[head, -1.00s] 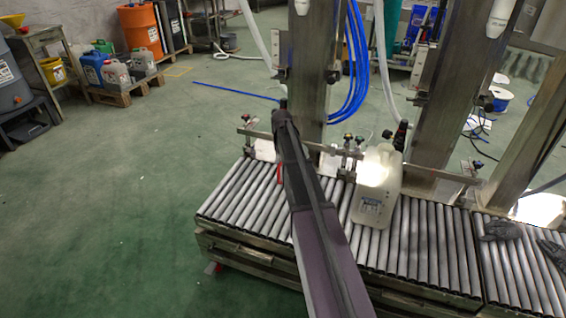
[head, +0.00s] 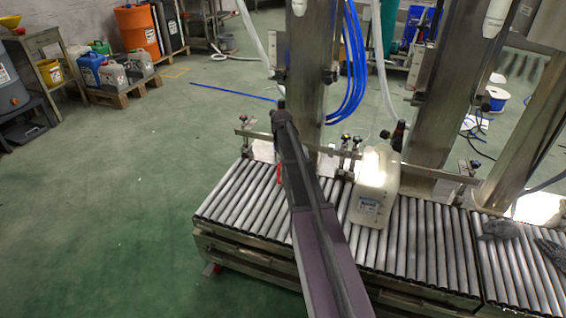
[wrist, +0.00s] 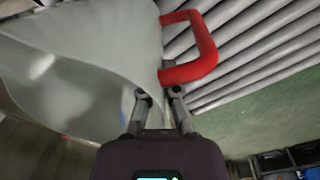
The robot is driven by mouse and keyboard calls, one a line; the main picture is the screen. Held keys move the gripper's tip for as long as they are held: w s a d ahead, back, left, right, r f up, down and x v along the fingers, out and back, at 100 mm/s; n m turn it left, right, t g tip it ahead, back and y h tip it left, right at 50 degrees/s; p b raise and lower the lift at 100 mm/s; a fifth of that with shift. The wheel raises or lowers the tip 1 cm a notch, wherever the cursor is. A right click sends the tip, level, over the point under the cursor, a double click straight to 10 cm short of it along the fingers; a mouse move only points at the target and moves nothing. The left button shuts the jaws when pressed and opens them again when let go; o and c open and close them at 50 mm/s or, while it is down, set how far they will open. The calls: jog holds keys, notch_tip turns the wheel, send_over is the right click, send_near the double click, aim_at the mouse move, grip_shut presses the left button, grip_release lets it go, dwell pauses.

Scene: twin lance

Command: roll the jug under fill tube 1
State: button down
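In that view my gripper is hidden behind my arm. In the wrist view my gripper (wrist: 159,93) has its two fingers a small gap apart. A large whitish translucent surface (wrist: 85,60) fills the left, close to the fingers. I cannot tell whether it is that same jug or whether anything is pinched. A red loop (wrist: 205,48) lies just beyond the fingertips, beside that surface.
A guide rail (head: 330,150) with clamps runs along the conveyor's far side. Metal columns (head: 305,80) stand behind it. Grey gloves (head: 500,228) lie on the rollers at right. Several containers stand on a pallet (head: 122,96) at far left. The green floor at left is clear.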

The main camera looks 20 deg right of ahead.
jog(key=c, duration=0.7)
grip_release()
jog(key=shift+r, duration=0.15)
